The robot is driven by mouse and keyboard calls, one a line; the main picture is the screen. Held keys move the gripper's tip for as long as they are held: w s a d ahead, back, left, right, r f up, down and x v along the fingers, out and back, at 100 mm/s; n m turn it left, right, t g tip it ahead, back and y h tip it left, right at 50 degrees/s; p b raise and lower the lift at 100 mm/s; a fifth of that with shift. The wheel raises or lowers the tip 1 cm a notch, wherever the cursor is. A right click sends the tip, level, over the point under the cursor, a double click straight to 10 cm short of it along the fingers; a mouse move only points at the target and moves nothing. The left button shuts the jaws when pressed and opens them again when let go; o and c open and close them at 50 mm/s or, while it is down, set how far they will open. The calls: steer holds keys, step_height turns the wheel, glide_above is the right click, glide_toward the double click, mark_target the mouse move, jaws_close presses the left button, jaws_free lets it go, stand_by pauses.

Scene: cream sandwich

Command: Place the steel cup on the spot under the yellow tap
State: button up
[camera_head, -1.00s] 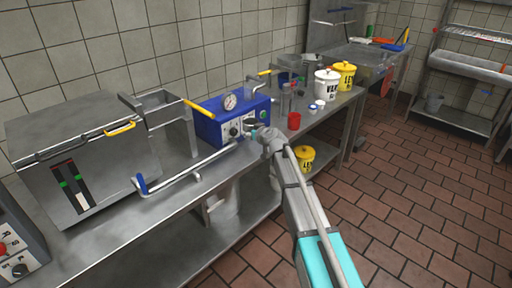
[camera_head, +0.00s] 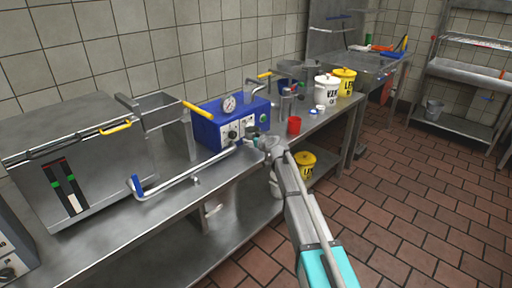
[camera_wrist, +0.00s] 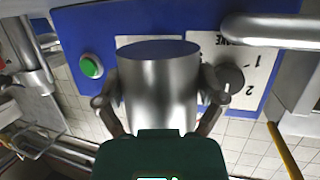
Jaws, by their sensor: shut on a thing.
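My gripper (camera_wrist: 160,100) is shut on the steel cup (camera_wrist: 158,85), with a finger on each side of it. The cup is plain metal with a bluish end, and hangs in front of the blue machine's panel in the wrist view. In the head view, my gripper (camera_head: 262,141) is at the bench's front edge by the blue machine (camera_head: 230,122); the cup is too small to make out clearly there. One yellow-handled tap (camera_head: 264,75) rises behind the machine's right side. Another yellow handle (camera_head: 198,110) is at its left, and one also shows in the wrist view (camera_wrist: 285,150).
A bent steel pipe with a blue end (camera_head: 137,186) crosses in front of the machine. A large steel box (camera_head: 110,165) fills the left. The lower shelf holds another yellow bucket (camera_head: 305,165).

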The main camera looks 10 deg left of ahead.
mark_target(253, 151)
steer(key=shift+w+f+b, duration=0.4)
steer(key=shift+f+b, duration=0.1)
steer(key=shift+f, duration=0.1)
step_height(253, 151, down, 3)
steer(key=b, duration=0.3)
steer(key=shift+r, duration=0.1)
steer(key=o, duration=0.8)
steer(key=p+v, duration=0.3)
steer(key=v, duration=0.9)
steer(key=shift+s+p, duration=0.1)
steer(key=shift+p, duration=0.25)
